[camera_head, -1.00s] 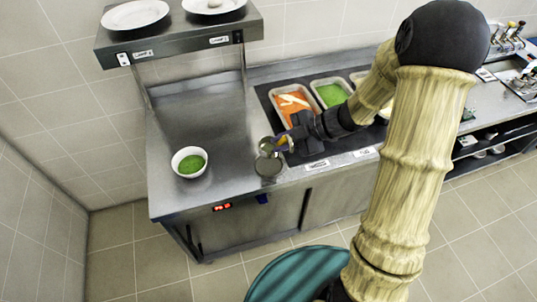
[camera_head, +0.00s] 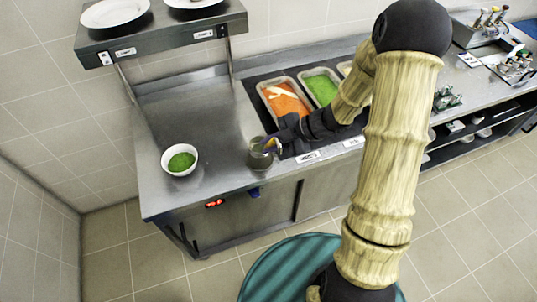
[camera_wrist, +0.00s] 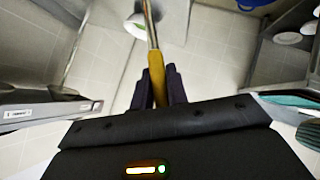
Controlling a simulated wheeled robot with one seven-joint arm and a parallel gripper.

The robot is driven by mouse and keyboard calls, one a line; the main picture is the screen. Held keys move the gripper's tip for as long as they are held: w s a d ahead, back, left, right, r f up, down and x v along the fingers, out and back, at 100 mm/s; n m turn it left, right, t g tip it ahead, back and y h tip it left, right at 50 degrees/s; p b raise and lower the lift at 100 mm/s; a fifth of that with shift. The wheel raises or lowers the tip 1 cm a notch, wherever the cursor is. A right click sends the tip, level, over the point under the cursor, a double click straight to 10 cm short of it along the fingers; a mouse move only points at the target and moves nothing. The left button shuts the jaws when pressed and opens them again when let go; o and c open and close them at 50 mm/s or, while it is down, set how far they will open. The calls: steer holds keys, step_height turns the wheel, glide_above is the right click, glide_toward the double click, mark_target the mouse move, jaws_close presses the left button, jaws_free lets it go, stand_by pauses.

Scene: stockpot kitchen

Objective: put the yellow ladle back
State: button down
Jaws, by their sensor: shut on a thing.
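My gripper (camera_wrist: 160,88) is shut on the yellow ladle (camera_wrist: 156,65), with the yellow handle between the dark fingers and a metal shaft running away from it. In the head view my gripper (camera_head: 280,141) is at the front of the counter, beside a grey metal container (camera_head: 258,163). The ladle's metal end overlaps the container's mouth in that view. I cannot tell whether the end is inside the container or just above it. My gripper hides most of the handle there.
A white bowl of green food (camera_head: 180,160) stands on the counter to the left. Pans of orange soup (camera_head: 284,99) and green soup (camera_head: 320,88) sit behind my gripper. A shelf with white plates (camera_head: 115,13) is at the upper left. The counter between bowl and container is clear.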

steer(key=shift+f, duration=0.55)
steer(key=shift+f, duration=2.2)
steer(key=c, duration=1.4)
jaws_free()
steer(key=v, duration=1.2)
steer(key=shift+d+b, duration=0.1)
steer(key=shift+b, duration=0.3)
